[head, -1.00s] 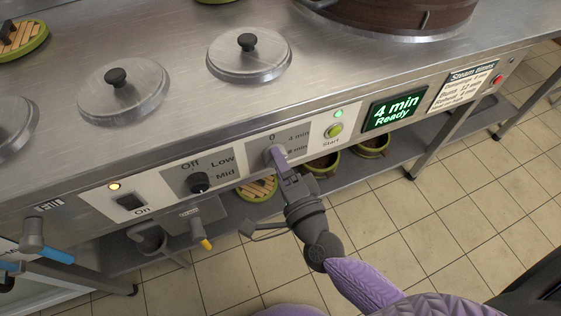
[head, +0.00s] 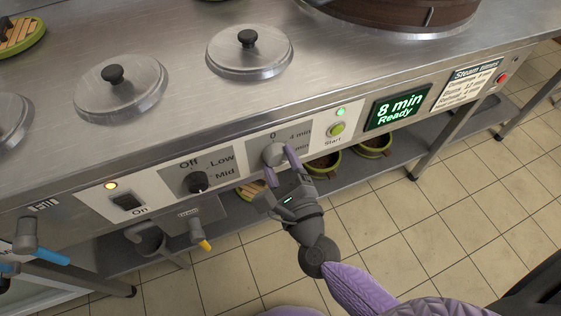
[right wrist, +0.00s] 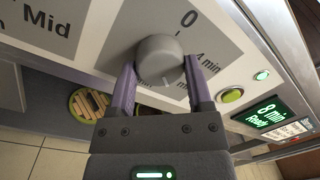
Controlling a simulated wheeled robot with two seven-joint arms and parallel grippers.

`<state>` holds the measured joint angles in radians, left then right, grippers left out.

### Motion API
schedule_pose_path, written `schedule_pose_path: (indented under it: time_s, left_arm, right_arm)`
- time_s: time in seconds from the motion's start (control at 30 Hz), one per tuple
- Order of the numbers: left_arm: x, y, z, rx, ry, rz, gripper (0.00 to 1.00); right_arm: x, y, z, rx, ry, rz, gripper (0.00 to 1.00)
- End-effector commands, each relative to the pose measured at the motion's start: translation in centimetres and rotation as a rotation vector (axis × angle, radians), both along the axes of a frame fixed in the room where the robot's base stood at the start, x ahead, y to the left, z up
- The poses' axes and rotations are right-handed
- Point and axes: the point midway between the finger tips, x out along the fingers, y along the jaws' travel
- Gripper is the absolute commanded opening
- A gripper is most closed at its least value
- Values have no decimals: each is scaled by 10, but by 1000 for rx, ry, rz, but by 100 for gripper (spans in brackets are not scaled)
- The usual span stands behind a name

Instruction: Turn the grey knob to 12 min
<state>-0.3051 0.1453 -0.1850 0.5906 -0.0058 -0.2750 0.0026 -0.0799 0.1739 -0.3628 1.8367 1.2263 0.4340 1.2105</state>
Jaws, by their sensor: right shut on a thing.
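The grey knob (head: 274,153) sits on the front panel of the steel counter, on a grey dial plate marked 0 and 4 min, with lower marks partly covered. It also shows in the right wrist view (right wrist: 159,60). My right gripper (head: 281,166) is shut on the knob, with one purple finger on each side of it (right wrist: 160,80). A pale line on the knob points down in the wrist view. The green display (head: 398,108) reads "8 min Ready". My left gripper is not in view.
A green Start button (head: 337,129) lies right of the dial. A black Off/Low/Mid knob (head: 198,183) and an On switch (head: 128,203) lie to the left. A steam times card (head: 468,86) and red button (head: 502,79) are at the far right. Lidded wells top the counter.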

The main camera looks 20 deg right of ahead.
Motion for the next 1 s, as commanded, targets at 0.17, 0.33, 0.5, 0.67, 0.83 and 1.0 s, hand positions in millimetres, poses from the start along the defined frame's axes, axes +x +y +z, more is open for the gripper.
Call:
schedule_pose_path:
  time_s: [0.17, 0.33, 0.5, 0.67, 0.83, 1.0]
  left_arm:
    - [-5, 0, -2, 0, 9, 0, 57]
    - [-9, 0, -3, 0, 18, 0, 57]
    - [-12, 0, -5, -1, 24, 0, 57]
    - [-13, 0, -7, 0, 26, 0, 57]
    - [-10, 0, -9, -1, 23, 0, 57]
    - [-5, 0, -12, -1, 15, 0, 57]
  right_arm:
    - [0, 0, -2, 165, 8, -1, 6]
    - [0, 1, -2, 329, 13, -1, 6]
    - [-1, 1, -1, 488, 20, 0, 6]
    - [-1, 1, -1, 628, 25, -2, 6]
    - [0, 1, -1, 756, 29, -2, 6]
    - [0, 2, -1, 853, 33, -1, 6]
